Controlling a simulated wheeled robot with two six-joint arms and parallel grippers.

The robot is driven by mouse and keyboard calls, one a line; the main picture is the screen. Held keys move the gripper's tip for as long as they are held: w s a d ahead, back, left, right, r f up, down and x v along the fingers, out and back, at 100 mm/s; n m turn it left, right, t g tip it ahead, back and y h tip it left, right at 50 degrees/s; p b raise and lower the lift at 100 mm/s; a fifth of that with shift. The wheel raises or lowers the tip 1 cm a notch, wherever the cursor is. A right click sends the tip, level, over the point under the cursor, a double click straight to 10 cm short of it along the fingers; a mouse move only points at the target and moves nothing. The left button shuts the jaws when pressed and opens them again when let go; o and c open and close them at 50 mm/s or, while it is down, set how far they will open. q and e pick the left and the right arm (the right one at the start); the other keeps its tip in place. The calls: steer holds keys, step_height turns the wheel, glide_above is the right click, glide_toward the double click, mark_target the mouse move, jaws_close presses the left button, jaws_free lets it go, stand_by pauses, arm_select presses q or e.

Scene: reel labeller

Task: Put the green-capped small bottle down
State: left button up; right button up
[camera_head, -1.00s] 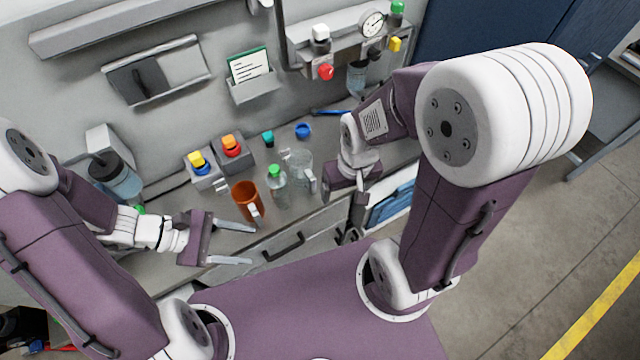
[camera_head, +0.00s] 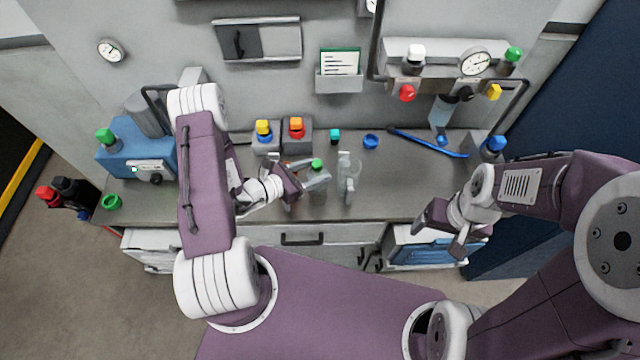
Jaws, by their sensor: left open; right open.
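The green-capped small bottle (camera_head: 317,164) stands upright on the grey worktop, near its middle. My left gripper (camera_head: 314,178) is open at the bottle, with a finger reaching across its body. Part of the bottle's body is hidden by the gripper, and I cannot tell whether the fingers touch it. My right gripper (camera_head: 445,240) is open and empty, over the front edge of the worktop to the right, apart from the bottle.
An orange mug is mostly hidden behind my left gripper. Yellow (camera_head: 264,130) and orange (camera_head: 296,128) buttons sit behind. A blue cap (camera_head: 371,142) and blue tool (camera_head: 430,144) lie at the back right. Worktop right of the jug is clear.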

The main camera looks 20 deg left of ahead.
mark_target(325, 169)
arm_select(q)
steer(key=p+x, duration=0.1)
steer(key=x, duration=0.2)
steer(key=shift+w+p, duration=0.35)
steer(key=shift+w, duration=0.1)
steer(key=shift+w+d+f, duration=0.1)
steer(key=shift+w+f, duration=0.1)
steer(key=shift+d, duration=0.15)
steer(key=c, duration=0.5)
jaws_close()
steer(key=shift+s, duration=0.1)
